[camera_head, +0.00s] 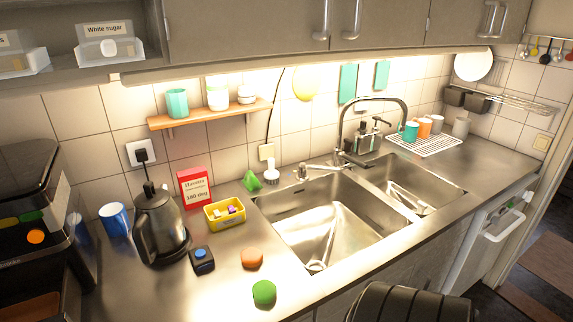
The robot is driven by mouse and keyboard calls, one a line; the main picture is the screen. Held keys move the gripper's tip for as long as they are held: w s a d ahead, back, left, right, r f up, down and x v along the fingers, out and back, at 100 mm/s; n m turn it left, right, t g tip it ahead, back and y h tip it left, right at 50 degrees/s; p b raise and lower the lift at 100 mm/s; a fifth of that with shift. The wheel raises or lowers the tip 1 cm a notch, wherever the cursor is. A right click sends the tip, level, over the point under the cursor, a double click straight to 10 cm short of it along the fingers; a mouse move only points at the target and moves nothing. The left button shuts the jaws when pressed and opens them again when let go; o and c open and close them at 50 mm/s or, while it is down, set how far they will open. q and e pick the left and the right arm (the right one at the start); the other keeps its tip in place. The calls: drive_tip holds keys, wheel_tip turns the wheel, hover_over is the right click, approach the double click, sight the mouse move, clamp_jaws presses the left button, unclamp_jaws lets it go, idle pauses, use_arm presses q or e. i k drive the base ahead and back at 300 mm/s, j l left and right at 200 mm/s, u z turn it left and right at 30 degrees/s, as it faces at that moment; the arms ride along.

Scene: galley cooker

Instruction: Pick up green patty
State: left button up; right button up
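The green patty (264,292) is a small round green disc. It lies flat on the steel counter (215,296), close to the front edge and left of the sink. A brown-orange patty (251,257) lies just behind it, apart from it. Neither of my grippers shows in the head view. Nothing covers the green patty.
A dark block with a blue button (202,259), a black kettle (161,228) and a yellow tub (225,213) stand behind and left of the patties. The double sink (325,233) opens to the right. The counter left of the green patty is clear.

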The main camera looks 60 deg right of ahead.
sight(264, 291)
drive_tip(key=z, duration=1.6)
drive_tip(key=l+u, duration=0.7)
drive_tip(key=u, duration=0.25)
drive_tip(key=i, duration=0.05)
